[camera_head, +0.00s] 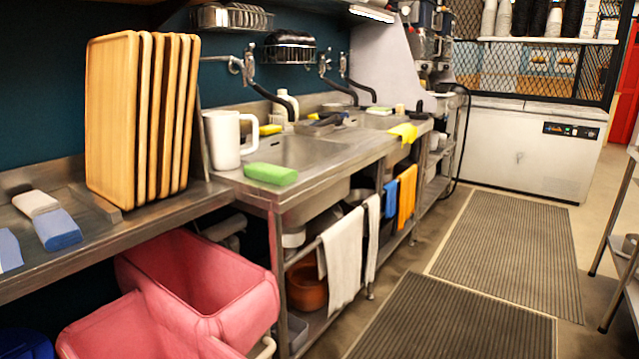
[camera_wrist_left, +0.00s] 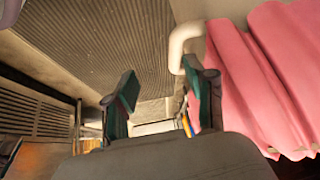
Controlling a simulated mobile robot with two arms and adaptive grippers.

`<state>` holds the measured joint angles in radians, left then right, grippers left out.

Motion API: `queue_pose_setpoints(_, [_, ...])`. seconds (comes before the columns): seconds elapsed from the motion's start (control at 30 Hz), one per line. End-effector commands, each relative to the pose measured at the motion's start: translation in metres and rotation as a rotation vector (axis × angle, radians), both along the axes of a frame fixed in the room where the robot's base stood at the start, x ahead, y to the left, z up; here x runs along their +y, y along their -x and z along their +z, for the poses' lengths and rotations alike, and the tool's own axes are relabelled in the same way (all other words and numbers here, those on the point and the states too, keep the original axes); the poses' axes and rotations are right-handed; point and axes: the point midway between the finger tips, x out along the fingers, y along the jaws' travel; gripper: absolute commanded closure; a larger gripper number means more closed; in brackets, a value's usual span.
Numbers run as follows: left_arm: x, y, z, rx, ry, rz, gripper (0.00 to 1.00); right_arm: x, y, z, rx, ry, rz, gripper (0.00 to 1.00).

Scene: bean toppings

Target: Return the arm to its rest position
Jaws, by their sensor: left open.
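My left gripper (camera_wrist_left: 160,95) shows in the left wrist view with its two dark green fingers apart and nothing between them. Behind the fingers are the ribbed floor mat and the floor. Pink bins (camera_wrist_left: 255,80) are at the right of that view, beside the right finger. No arm or gripper of mine shows in the head view. My right gripper is in neither view.
A steel sink counter (camera_head: 345,160) runs along the left wall, with a green sponge (camera_head: 270,173), a white pitcher (camera_head: 223,140) and upright wooden trays (camera_head: 112,120). Pink bins (camera_head: 195,275) stand below. Ribbed mats (camera_head: 510,245) cover the open floor. A metal shelf (camera_head: 628,190) stands at right.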

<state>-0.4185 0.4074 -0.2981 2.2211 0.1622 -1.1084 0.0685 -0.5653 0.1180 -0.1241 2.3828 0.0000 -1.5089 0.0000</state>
Motion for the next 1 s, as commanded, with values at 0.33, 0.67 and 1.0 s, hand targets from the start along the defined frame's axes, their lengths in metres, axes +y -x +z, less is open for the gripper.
queue_pose_setpoints(0.33, [0.026, 0.062, 0.01, 0.227, -0.067, 0.218, 0.45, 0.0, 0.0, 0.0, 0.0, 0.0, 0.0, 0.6])
queue_pose_setpoints(0.67, [0.031, 0.066, -0.02, 0.3, -0.089, 0.247, 0.45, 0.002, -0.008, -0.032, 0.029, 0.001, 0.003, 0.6])
queue_pose_setpoints(1.0, [0.031, 0.078, -0.083, 0.35, -0.1, 0.236, 0.45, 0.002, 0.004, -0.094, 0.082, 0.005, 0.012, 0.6])
